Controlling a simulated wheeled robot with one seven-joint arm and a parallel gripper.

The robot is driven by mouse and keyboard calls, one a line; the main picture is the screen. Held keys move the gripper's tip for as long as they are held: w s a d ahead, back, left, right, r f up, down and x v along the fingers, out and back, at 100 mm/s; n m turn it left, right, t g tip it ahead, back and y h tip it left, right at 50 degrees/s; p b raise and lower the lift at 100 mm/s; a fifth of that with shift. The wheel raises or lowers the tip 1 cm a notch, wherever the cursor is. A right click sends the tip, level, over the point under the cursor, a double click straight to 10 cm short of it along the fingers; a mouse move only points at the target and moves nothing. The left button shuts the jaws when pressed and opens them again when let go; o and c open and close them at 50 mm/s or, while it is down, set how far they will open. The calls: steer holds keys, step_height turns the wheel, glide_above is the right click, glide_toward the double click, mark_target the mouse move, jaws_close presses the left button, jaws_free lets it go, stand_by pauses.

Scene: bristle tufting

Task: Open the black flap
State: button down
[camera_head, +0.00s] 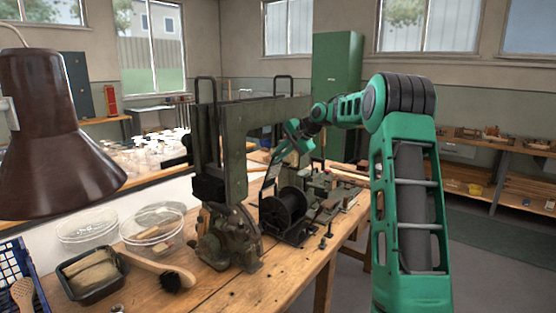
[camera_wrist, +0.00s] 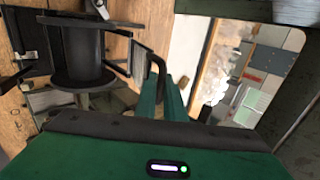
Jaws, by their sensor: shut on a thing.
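The black flap (camera_head: 271,172) stands steeply tilted beside the black spool (camera_head: 284,208) on the bench machine, under the machine's arch. In the wrist view the flap (camera_wrist: 142,60) shows as a narrow dark-edged panel to the right of the spool (camera_wrist: 76,55), with a bent black handle (camera_wrist: 157,64). My gripper (camera_head: 293,143) is at the flap's upper end in the head view. In the wrist view its green fingers (camera_wrist: 161,88) are shut on the handle. The exact contact is partly hidden by the fingers.
The machine's green-grey arch (camera_head: 235,125) stands close to the left of my gripper. A brown lamp (camera_head: 55,135), clear round dishes (camera_head: 153,225), a brush (camera_head: 165,272) and a black tray (camera_head: 92,272) occupy the left side. The wooden bench front (camera_head: 290,278) is mostly clear.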

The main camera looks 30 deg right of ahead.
steer(key=shift+d, duration=0.1)
steer(key=c, duration=1.9)
jaws_free()
steer(key=shift+o, duration=0.3)
steer(key=v, duration=1)
steer(key=shift+s+r, duration=0.2)
steer(key=shift+r, duration=0.05)
